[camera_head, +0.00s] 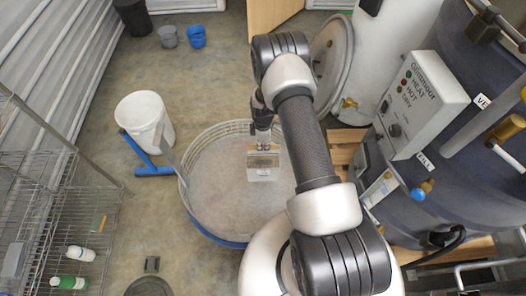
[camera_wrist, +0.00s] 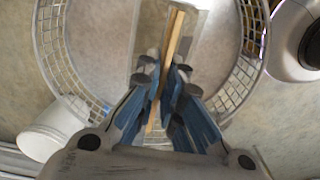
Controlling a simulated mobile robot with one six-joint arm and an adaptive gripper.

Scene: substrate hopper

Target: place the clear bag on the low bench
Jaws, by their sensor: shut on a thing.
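The clear bag (camera_head: 262,173) is see-through with a tan strip along its top. It hangs below my gripper (camera_head: 263,146), over the round mesh-rimmed tub. In the wrist view my gripper (camera_wrist: 160,100) has its blue-padded fingers closed on both sides of the tan strip, and the clear bag (camera_wrist: 204,35) spreads beyond them. Whether the bag touches the grey material in the tub I cannot tell. I cannot make out a low bench for certain in either view.
The round tub (camera_head: 187,200) holds grey material. A wire shelf (camera_head: 45,220) with bottles is at left. A large dark tank (camera_head: 450,190) blocks the right. Open floor (camera_head: 215,85) lies beyond the tub.

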